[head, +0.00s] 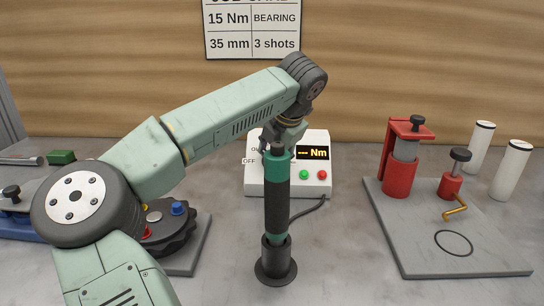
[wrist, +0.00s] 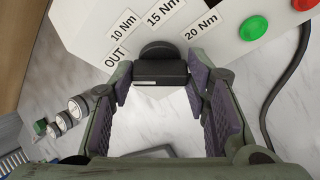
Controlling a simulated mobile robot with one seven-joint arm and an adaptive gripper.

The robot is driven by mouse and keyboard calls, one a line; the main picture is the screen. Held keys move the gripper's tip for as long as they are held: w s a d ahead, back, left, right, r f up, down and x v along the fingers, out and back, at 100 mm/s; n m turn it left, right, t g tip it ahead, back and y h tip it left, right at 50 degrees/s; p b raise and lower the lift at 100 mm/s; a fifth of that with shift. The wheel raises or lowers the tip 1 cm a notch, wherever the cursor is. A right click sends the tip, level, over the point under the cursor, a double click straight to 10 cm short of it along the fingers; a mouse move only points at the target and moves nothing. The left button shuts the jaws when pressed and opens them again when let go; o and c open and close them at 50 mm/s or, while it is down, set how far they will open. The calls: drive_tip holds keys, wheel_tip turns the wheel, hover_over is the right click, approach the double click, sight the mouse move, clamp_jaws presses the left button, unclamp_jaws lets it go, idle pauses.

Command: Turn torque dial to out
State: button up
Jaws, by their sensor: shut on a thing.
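The white controller box (head: 258,188) stands at the back middle in the head view, with a lit display (head: 313,153) reading "--- Nm". The black torque dial (wrist: 160,73) shows in the wrist view on the box face, below labels OUT, 10 Nm, 15 Nm and 20 Nm. Its grip bar lies nearly level in that picture, with a thin pale line on its left part. My gripper (wrist: 160,84) is shut on the bar, one finger at each end. In the head view my gripper (head: 288,140) and the upright driver hide the dial.
The green and black driver (head: 276,195) stands upright in a black holder just in front of the box. A green button (head: 304,174) and a red button (head: 322,174) sit on the box. A grey plate (head: 400,230) with red fixtures lies right. Two white cylinders stand behind it.

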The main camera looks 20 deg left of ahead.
drive_tip(key=shift+r, duration=0.1)
drive_tip(key=o, duration=1.2)
drive_tip(key=shift+c, duration=0.2)
drive_tip(key=v, duration=1.2)
